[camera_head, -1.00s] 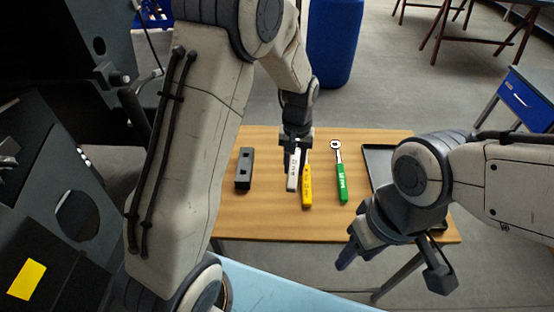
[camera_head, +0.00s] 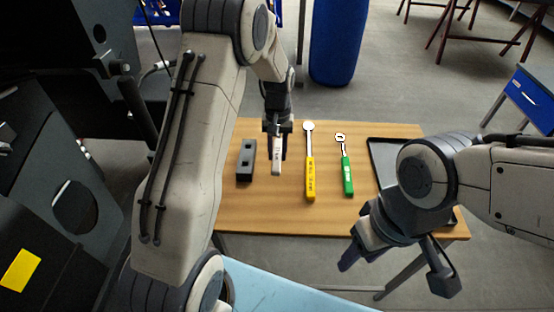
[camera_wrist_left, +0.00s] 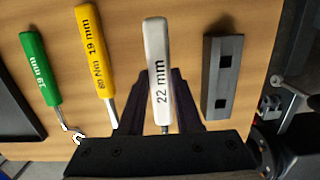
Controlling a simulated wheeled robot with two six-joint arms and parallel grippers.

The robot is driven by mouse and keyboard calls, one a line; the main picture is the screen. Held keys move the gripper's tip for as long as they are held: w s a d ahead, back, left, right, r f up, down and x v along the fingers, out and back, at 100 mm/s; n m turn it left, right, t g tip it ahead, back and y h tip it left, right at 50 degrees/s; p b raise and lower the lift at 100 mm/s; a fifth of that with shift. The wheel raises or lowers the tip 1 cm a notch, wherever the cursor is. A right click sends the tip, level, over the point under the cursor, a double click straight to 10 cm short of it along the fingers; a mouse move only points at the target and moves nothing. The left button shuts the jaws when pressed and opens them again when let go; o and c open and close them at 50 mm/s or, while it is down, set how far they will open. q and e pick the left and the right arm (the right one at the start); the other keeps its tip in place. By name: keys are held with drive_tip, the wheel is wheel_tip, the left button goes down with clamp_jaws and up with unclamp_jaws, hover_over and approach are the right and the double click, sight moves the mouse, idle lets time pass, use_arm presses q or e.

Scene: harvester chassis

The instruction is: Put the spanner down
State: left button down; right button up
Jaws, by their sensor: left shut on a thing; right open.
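My left gripper (camera_head: 277,150) is shut on the white-handled spanner (camera_head: 277,162), over the table between the dark block and the yellow tool. In the left wrist view the white handle, marked 22 mm (camera_wrist_left: 158,65), stands out between the fingers (camera_wrist_left: 160,112); the spanner's head is hidden. I cannot tell whether the spanner touches the table. My right gripper (camera_head: 352,252) is open and empty, in front of the table's right part.
The wooden table (camera_head: 240,212) holds a dark block with two square holes (camera_head: 246,160), a yellow-handled tool (camera_head: 310,178), a green-handled spanner (camera_head: 347,178) and a black tray (camera_head: 378,152). Bare wood lies between the block and the yellow tool.

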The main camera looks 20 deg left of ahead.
use_arm(q)
drive_tip(key=shift+f, duration=2.1)
drive_tip(key=c, duration=0.6)
unclamp_jaws()
